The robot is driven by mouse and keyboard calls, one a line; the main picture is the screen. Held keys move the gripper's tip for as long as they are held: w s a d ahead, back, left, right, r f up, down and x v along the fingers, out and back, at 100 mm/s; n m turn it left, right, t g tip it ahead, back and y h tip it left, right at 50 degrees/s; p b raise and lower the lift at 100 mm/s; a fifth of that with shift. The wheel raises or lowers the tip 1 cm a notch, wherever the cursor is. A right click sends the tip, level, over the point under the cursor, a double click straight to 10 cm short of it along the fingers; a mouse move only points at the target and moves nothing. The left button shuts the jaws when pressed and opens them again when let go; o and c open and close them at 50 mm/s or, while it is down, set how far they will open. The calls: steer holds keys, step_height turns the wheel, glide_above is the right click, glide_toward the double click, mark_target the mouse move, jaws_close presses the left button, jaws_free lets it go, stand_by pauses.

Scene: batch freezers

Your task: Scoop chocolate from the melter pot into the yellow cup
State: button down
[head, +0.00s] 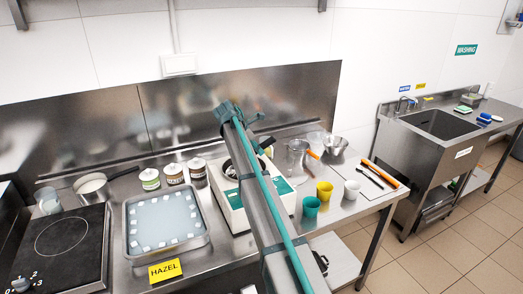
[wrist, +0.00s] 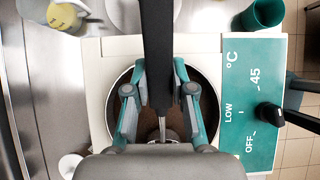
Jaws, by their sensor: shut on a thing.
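The melter is a white box (wrist: 93,95) with a teal control panel (wrist: 262,75) and a round pot (wrist: 112,85) with dark brown chocolate (wrist: 207,95) in it. My gripper (wrist: 159,105) is over the pot, shut on the dark handle (wrist: 157,45) of what looks like a ladle. Its metal lower end (wrist: 160,135) is in or over the pot; whether it touches chocolate cannot be told. The yellow cup (head: 324,191) stands upright right of the melter (head: 237,215). In the head view my arm covers much of the melter and the ladle.
A teal cup (head: 311,207) and a white cup (head: 351,191) flank the yellow cup. A clear jug (head: 297,152) and a metal bowl (head: 335,146) stand behind. A tray (head: 205,240) and several jars (head: 173,174) are left of the melter. A mat with utensils (head: 372,178) lies right.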

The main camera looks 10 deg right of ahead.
mark_target(267, 141)
steer(key=shift+s+a, duration=0.1)
steer(key=shift+a, duration=0.25)
steer(key=shift+d, duration=0.15)
steer(key=shift+d+f+y+p, duration=0.3)
steer(key=shift+f+y+p, duration=0.15)
steer(key=shift+p, duration=0.2)
steer(key=shift+r+p, duration=0.45)
steer(key=shift+r, duration=0.5)
steer(key=shift+w+d+r+p, duration=0.1)
steer(key=shift+d+r+p, duration=0.1)
steer(key=shift+r+p, duration=0.55)
steer(key=shift+w+d+r+p, duration=0.15)
steer(key=shift+r+p, duration=0.3)
steer(key=shift+r, duration=0.6)
steer(key=shift+d+r, duration=0.2)
steer(key=shift+d, duration=0.05)
steer(key=shift+w+d+f+g+y+p, duration=0.1)
steer(key=shift+d+g+y+p, duration=0.05)
steer(key=shift+d+y+p, duration=0.45)
steer(key=shift+w+d+f+g+y+p, duration=0.15)
steer(key=shift+d+y+p, duration=0.2)
steer(key=shift+y+p, duration=0.3)
steer(key=shift+d+f+y+p, duration=0.2)
steer(key=shift+d+y+p, duration=0.15)
steer(key=shift+y, duration=0.35)
